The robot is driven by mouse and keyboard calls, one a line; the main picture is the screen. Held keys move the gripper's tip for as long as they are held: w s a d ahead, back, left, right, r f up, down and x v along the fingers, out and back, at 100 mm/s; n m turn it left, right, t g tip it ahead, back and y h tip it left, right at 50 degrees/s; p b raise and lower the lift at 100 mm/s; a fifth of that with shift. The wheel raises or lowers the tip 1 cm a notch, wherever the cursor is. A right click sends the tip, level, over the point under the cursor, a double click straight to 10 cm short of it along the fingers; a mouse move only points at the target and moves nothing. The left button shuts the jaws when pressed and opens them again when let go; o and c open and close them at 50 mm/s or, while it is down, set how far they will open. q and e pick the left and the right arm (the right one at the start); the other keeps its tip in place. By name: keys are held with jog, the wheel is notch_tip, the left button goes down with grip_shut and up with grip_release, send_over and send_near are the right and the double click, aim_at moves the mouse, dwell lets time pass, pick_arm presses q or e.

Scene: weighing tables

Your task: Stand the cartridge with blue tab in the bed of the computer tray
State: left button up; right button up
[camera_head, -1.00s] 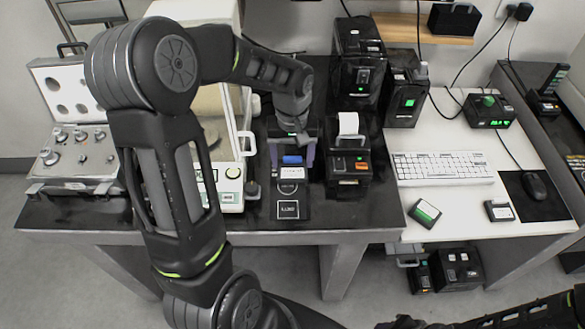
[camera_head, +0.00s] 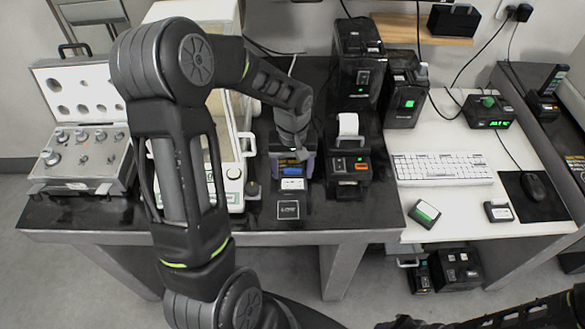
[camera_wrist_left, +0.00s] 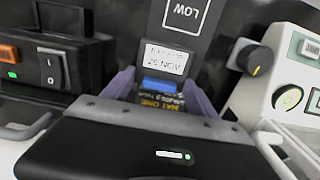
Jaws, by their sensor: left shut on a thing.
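My left gripper (camera_head: 291,168) is shut on the cartridge with blue tab (camera_head: 292,184) above the dark table. In the left wrist view, its purple fingers (camera_wrist_left: 165,90) hold the cartridge on both sides. The cartridge (camera_wrist_left: 166,58) shows a white label reading 26 NOV, a blue tab and yellow lettering near the gripper. The cartridge's lower end is hidden, and I cannot tell whether it touches the table. I cannot tell which thing is the computer tray. My right gripper is out of view.
A black label printer (camera_head: 347,170) stands close to the right of my left gripper. A white balance (camera_head: 236,172) is on the left. A weight case (camera_head: 85,160) is farther left. On the white table are a keyboard (camera_head: 443,168) and two cartridges (camera_head: 424,213) (camera_head: 498,211).

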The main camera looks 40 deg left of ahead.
aim_at(292, 170)
pick_arm(q)
jog(key=shift+f, duration=0.25)
jog(key=o, duration=1.4)
jog(key=shift+r, duration=0.1)
jog(key=shift+r, duration=0.15)
notch_tip(292, 170, up, 12)
jog(key=shift+r+b, duration=0.1)
jog(key=shift+b, duration=0.2)
jog(key=shift+c, duration=0.5)
